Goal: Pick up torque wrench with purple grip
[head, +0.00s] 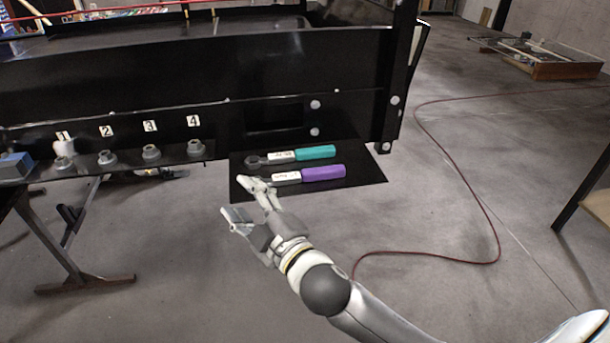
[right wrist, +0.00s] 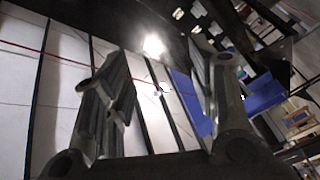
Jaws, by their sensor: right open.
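The torque wrench with the purple grip (head: 323,173) lies on a black shelf (head: 365,175) below the conveyor frame, its handle pointing right. A second wrench with a teal grip (head: 315,152) lies just behind it, roughly parallel. My right gripper (head: 240,198) is open and empty, in front of and left of the purple grip. One finger overlaps the head end of the purple-grip wrench in the head view; I cannot tell if it touches. In the right wrist view the two fingers (right wrist: 160,95) stand apart with nothing between them; neither wrench is recognisable there. My left gripper is not in view.
Several grey knobs or fittings (head: 151,152) stand on a ledge under number labels at left, near a blue block (head: 15,166). The black conveyor wall (head: 200,75) rises behind the shelf. A red hose (head: 470,190) crosses the floor at right. Floor in front is open.

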